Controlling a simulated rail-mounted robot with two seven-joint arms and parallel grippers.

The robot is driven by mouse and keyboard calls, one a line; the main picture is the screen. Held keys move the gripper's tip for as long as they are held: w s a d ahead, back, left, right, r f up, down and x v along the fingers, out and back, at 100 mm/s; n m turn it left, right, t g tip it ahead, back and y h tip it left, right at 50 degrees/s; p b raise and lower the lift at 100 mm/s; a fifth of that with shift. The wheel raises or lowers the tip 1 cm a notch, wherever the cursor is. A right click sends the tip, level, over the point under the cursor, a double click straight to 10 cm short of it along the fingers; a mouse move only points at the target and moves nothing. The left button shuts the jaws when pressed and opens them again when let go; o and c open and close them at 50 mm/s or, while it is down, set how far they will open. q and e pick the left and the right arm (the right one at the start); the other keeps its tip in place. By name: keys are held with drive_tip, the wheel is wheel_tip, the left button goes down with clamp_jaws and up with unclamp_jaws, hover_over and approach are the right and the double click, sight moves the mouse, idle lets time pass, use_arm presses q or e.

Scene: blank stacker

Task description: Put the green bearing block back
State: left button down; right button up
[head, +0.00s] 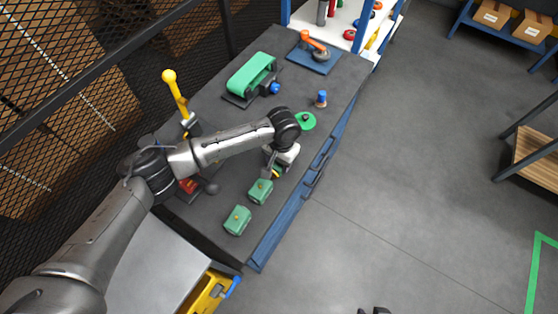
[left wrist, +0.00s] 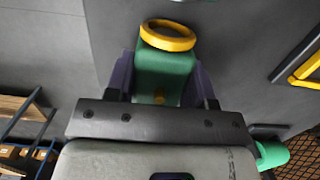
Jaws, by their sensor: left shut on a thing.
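My left gripper (head: 269,173) is low over the dark workbench (head: 215,205). In the left wrist view its fingers (left wrist: 160,85) are shut on a green bearing block (left wrist: 165,70) with a yellow ring at its far end and a small brass-coloured knob. In the head view a small yellow patch shows at the gripper. A green block (head: 261,190) with a brass-coloured top lies just below the gripper; I cannot tell if it is the held one. A similar green block (head: 237,220) stands nearer the front edge. A dark tip at the bottom edge may be my right gripper (head: 375,310).
A green disc (head: 307,122) and a blue cylinder (head: 321,99) stand beyond the gripper. A green belt unit (head: 252,73), a yellow lever (head: 174,87) and an orange-handled device (head: 315,46) also occupy the bench. Mesh fencing borders the left; open floor lies right.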

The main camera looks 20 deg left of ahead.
use_arm(q)
drive_tip(key=shift+w, duration=0.1)
drive_tip(key=shift+c, duration=2.4)
unclamp_jaws()
wheel_tip(320, 180, up, 12)
drive_tip(key=w+p, duration=0.1)
drive_tip(key=shift+w+d, duration=0.2)
drive_tip(key=shift+d, duration=0.1)
